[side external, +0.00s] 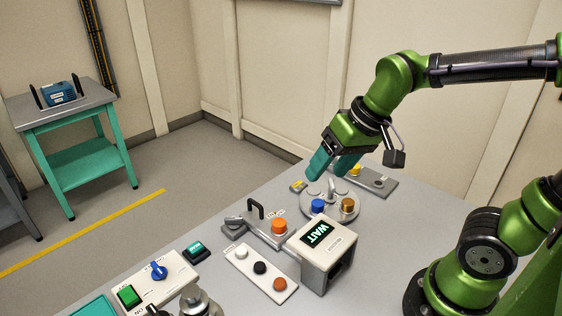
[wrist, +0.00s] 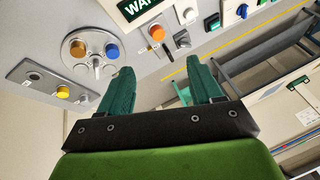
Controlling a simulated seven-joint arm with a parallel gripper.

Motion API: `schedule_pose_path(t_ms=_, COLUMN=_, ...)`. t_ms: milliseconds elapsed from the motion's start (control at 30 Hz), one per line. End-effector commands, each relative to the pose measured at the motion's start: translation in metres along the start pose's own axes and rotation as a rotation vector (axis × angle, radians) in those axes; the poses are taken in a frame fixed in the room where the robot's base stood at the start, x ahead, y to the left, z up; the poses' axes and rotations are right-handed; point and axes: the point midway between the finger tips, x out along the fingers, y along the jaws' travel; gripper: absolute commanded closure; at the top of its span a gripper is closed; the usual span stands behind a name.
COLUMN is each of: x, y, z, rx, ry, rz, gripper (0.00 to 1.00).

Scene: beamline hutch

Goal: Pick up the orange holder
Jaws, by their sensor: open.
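An orange holder (side external: 279,226) with a round top sits on a grey fixture with a black handle, left of the display box. It also shows near the top of the wrist view (wrist: 157,32). A duller orange-brown round piece (side external: 279,284) sits at the end of a white strip. An amber-brown piece (side external: 348,203) stands on the round grey plate. My gripper (side external: 330,172) has teal fingers, apart and empty, above the back of the table near the round plate. In the wrist view the open fingers (wrist: 160,66) have nothing between them.
The round plate (wrist: 74,60) also carries a blue piece (side external: 317,205). A grey plate with a yellow piece (side external: 355,169) lies behind it. The display box (side external: 322,250) reads "WAIT". White and black pieces share the strip (side external: 235,259). A control panel (side external: 155,281) is front left.

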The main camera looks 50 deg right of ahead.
Motion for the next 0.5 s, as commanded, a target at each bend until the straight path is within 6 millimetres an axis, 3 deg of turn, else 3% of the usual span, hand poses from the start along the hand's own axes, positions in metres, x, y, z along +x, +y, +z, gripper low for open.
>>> schedule_pose_path(t_ms=300, x=0.063, y=-0.034, z=-0.056, rx=-0.058, ry=-0.281, rz=0.182, gripper=0.35)
schedule_pose_path(t_ms=400, x=0.075, y=-0.04, z=-0.069, rx=-0.055, ry=-0.325, rz=0.233, gripper=0.35)
schedule_pose_path(t_ms=500, x=0.073, y=-0.043, z=-0.081, rx=-0.038, ry=-0.338, rz=0.265, gripper=0.35)
